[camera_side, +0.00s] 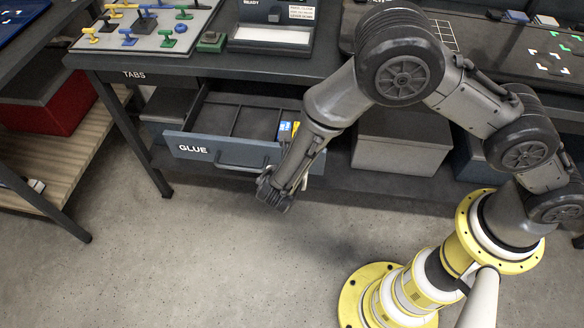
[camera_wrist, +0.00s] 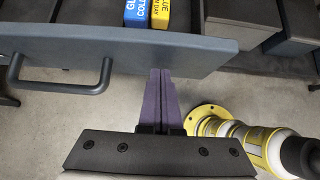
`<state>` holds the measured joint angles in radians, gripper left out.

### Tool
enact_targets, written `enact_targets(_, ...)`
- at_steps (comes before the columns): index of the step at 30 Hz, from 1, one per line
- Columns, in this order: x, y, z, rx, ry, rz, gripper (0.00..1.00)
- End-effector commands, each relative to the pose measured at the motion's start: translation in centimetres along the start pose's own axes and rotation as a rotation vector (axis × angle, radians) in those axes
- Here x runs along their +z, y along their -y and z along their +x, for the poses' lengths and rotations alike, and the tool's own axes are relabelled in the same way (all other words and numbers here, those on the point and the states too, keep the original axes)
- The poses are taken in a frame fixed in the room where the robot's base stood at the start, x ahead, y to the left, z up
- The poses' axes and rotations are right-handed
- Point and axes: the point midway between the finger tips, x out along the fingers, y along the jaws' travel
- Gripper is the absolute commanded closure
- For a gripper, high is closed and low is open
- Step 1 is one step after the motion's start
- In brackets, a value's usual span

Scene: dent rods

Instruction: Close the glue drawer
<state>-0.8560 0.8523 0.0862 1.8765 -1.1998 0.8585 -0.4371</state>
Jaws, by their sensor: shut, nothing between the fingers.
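The glue drawer (camera_side: 199,147) is pulled out under the workbench in the side view, with "GLUE" on its blue-grey front and a bar handle (camera_side: 238,167). Blue and yellow glue boxes (camera_side: 288,130) lie at its right end; the compartments to their left look empty. In the wrist view the drawer front (camera_wrist: 196,52) crosses the top, with its handle (camera_wrist: 60,75) at left. My gripper (camera_side: 272,197) is shut and empty, in front of the drawer near its right end. In the wrist view the purple fingertips (camera_wrist: 160,72) are together close to the drawer front; contact cannot be told.
Grey bins (camera_side: 400,140) stand on the shelf right of the drawer. A red box (camera_side: 40,108) is at left. The floor in front is clear.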

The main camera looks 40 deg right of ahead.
Motion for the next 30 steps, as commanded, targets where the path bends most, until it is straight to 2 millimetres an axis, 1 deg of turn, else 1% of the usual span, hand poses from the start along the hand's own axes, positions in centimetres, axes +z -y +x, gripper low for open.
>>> enact_targets(5,0.5,0.0,0.5,-0.002,0.0,0.002,1.0)
enact_targets(8,1.2,0.0,1.2,-0.001,0.0,0.003,1.0)
enact_targets(11,2.5,0.0,2.4,-0.002,0.0,0.004,1.0)
enact_targets(14,4.1,0.1,4.0,-0.004,0.001,0.006,1.0)
enact_targets(24,10.3,0.1,10.3,-0.004,0.001,0.006,1.0)
enact_targets(30,13.2,0.1,13.2,-0.003,0.001,0.004,1.0)
